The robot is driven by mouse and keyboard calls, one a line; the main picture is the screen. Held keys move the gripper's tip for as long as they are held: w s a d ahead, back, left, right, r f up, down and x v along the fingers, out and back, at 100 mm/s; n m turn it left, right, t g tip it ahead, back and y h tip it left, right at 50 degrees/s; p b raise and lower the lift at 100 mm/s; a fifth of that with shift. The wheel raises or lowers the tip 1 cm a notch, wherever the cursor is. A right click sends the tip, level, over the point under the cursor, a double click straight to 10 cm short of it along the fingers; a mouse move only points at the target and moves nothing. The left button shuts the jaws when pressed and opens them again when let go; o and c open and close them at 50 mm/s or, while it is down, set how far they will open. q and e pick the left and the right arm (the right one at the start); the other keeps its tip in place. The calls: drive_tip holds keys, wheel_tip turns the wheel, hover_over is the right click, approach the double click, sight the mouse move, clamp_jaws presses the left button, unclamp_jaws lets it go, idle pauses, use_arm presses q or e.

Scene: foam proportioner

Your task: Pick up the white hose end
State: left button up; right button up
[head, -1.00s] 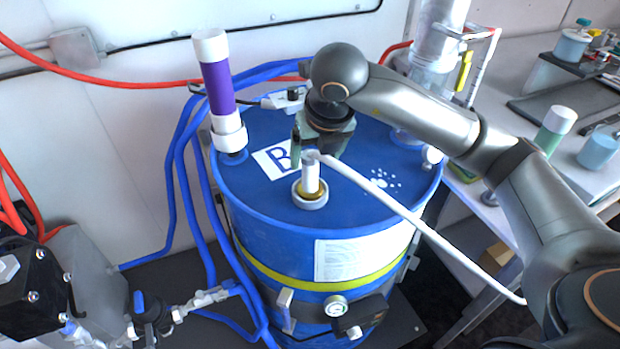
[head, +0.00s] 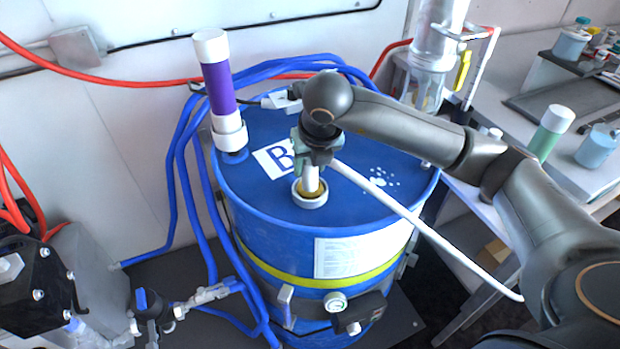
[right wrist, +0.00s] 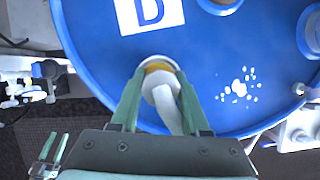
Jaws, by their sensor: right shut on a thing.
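The white hose end (head: 311,180) stands upright in a round fitting (head: 309,201) with a yellowish inner ring on top of the blue drum (head: 350,215). Its white hose (head: 430,233) runs off to the lower right. My right gripper (head: 313,160) is over the fitting, shut on the upper part of the hose end. In the right wrist view the hose end (right wrist: 163,96) lies between the two green fingers, with the fitting just beyond. My left gripper (right wrist: 56,146) shows small at the lower left of the right wrist view, its fingers apart and empty.
A purple and white tube (head: 217,80) stands at the drum's back left. Blue hoses (head: 180,170) run down the drum's left side. A side table (head: 590,150) with bottles is at the right.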

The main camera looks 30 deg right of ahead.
clamp_jaws()
drive_tip(key=shift+r, duration=0.15)
idle(0.4)
